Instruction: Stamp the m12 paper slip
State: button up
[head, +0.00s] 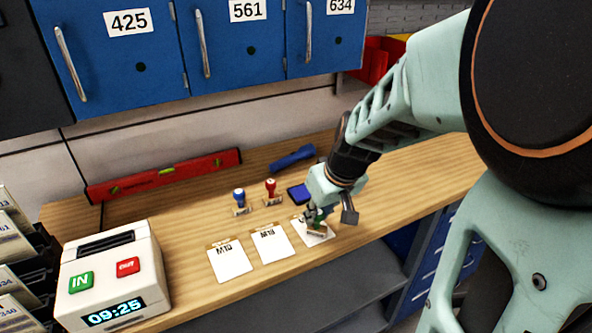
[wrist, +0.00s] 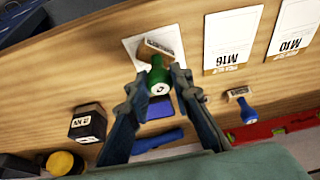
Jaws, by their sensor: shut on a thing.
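My gripper (head: 315,216) is shut on a green-handled stamp (wrist: 158,75); its pale base (head: 317,232) points down. The stamp is over the right-hand paper slip (head: 302,230), which also shows in the wrist view (wrist: 133,48). I cannot tell whether the base touches the paper. The stamp covers part of this slip, and its label is not readable. The M16 slip (wrist: 231,38) lies in the middle and the M10 slip (wrist: 292,28) beyond it; both also show in the head view, M16 (head: 271,248) and M10 (head: 231,264). A blue ink pad (head: 299,194) lies behind the slips.
A blue stamp (head: 239,199) and a red stamp (head: 270,189) stand behind the slips. A blue flashlight (head: 293,158) and a red level (head: 165,175) lie farther back. A time clock (head: 110,265) stands at left. A black box (wrist: 87,123) shows in the wrist view.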

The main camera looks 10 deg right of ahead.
jog(key=shift+s, duration=0.1)
jog(key=shift+r+p, duration=2.4)
jog(key=shift+r, duration=1.1)
jog(key=shift+f, duration=0.1)
